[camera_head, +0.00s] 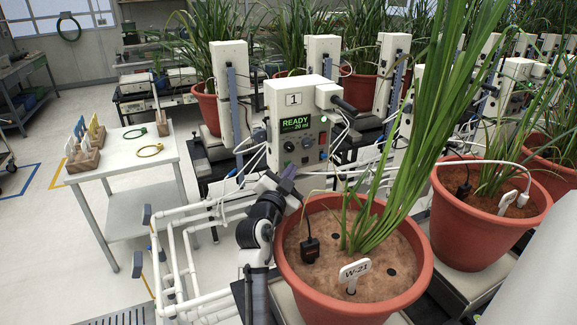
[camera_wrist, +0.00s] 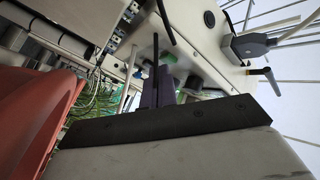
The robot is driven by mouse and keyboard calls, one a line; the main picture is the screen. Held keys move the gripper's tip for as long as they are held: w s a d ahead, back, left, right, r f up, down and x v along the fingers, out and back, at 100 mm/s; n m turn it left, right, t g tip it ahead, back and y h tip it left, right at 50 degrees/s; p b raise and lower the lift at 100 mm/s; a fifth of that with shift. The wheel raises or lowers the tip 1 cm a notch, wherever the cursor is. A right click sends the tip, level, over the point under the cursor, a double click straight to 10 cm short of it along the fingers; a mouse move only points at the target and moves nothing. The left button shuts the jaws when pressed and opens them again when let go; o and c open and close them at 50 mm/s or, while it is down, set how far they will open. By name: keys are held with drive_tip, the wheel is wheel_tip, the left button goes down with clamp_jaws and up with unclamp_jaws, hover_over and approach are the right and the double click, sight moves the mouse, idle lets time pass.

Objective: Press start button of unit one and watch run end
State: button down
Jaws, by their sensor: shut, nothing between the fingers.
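Unit one (camera_head: 295,98) is a cream box with a "1" label. Its lit green display (camera_head: 295,123) reads READY with a smaller line ending in 20 ml. Several small round controls sit below and beside the display; which one is the start button is too small to tell. My gripper (camera_head: 289,172) is just below the front panel, shut and empty, its purple-grey fingers pointing up toward the panel. I see no contact with a control. In the wrist view the shut fingers (camera_wrist: 157,88) stand in front of a pale housing (camera_wrist: 205,45).
A terracotta pot (camera_head: 345,300) with a tall plant and a W-21 tag stands close to the right of my arm. White pipework (camera_head: 190,235) lies to the left. A white side table (camera_head: 120,170) holds tag blocks and rings. Cables hang around the unit.

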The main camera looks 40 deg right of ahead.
drive_tip(key=shift+w, duration=0.25)
idle(0.3)
drive_tip(key=shift+s, duration=0.15)
drive_tip(key=shift+s+a, duration=0.15)
drive_tip(key=shift+s, duration=0.45)
drive_tip(key=shift+s+a, duration=0.2)
drive_tip(key=shift+s, duration=0.65)
drive_tip(key=shift+s+a, duration=0.15)
drive_tip(key=shift+s, duration=0.65)
drive_tip(key=shift+s+a, duration=0.2)
drive_tip(key=shift+s, duration=0.65)
drive_tip(key=shift+w+a, duration=0.1)
